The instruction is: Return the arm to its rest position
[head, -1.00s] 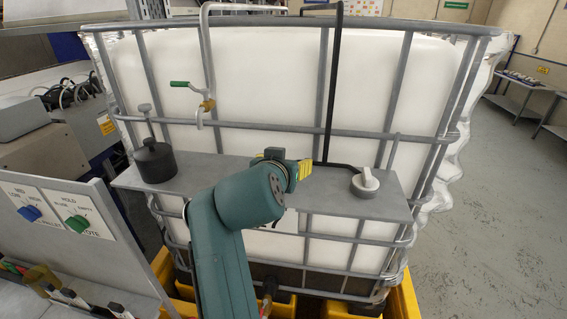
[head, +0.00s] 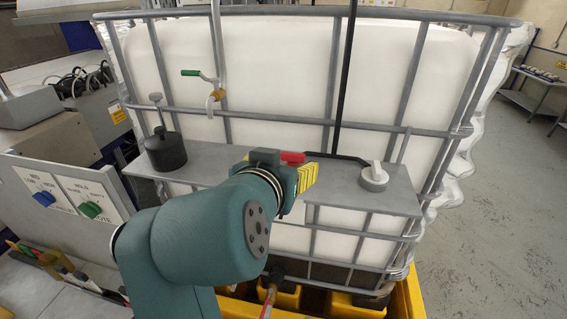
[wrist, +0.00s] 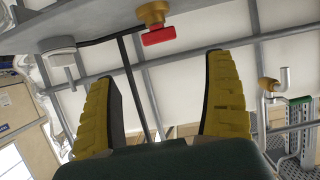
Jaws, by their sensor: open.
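My gripper (wrist: 165,105) shows in the wrist view with its two yellow ribbed fingers wide apart and nothing between them. In the head view my gripper (head: 308,178) is partly hidden behind my teal arm links, in front of the grey shelf (head: 215,160) on the caged white tank (head: 275,85). A red handle (head: 292,157) shows just behind the gripper. In the wrist view the red handle (wrist: 165,36) sits on a brass fitting (wrist: 152,13), beyond the fingers and apart from them.
A black weighted pot (head: 165,152) and a white knob (head: 374,177) stand on the shelf. A green-handled tap (head: 192,73) hangs on a pipe at left. A switch panel (head: 75,195) is at lower left. Yellow bunding (head: 405,298) lies below. The floor at right (head: 500,200) is clear.

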